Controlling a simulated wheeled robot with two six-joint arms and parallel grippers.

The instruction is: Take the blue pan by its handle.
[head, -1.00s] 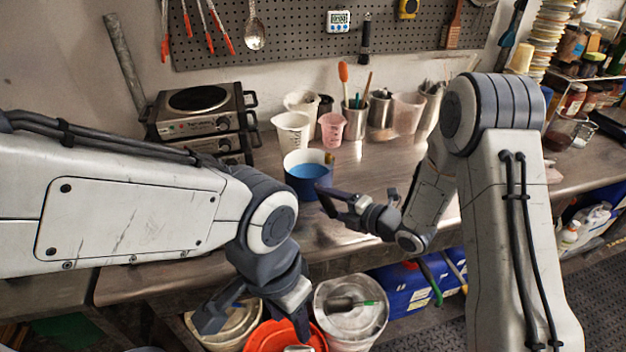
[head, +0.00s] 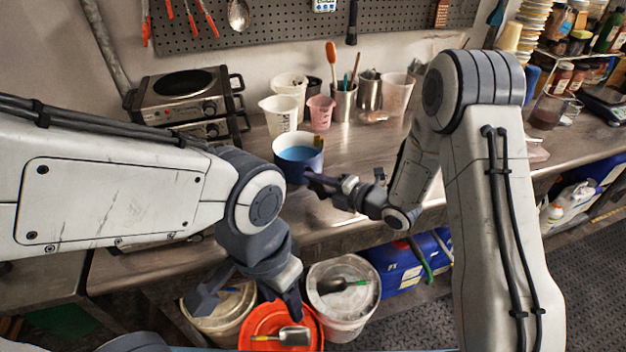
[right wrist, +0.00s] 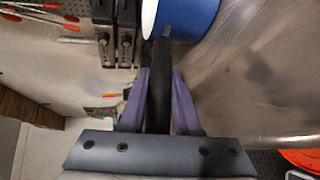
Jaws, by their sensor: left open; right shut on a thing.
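The blue pan (head: 298,168), with a pale inner wall and blue liquid inside, appears to stand on the steel bench. Its dark handle points toward my right arm. My right gripper (head: 316,182) is shut on the handle. In the right wrist view the dark handle (right wrist: 160,95) runs between the two purple fingers, and the pan's blue side (right wrist: 192,18) shows beyond the fingertips. The fingers hide part of the handle in the head view. My left gripper (head: 246,301) is open and empty, low in front of the bench, over the buckets.
A hot plate (head: 183,92) stands left of the pan. A white pitcher (head: 280,115), a pink beaker (head: 320,112) and metal cups stand behind it. An orange-rimmed bucket (head: 312,325), a white bucket (head: 342,318) and blue containers (head: 395,268) sit below the bench front. Bench right of the pan is clear.

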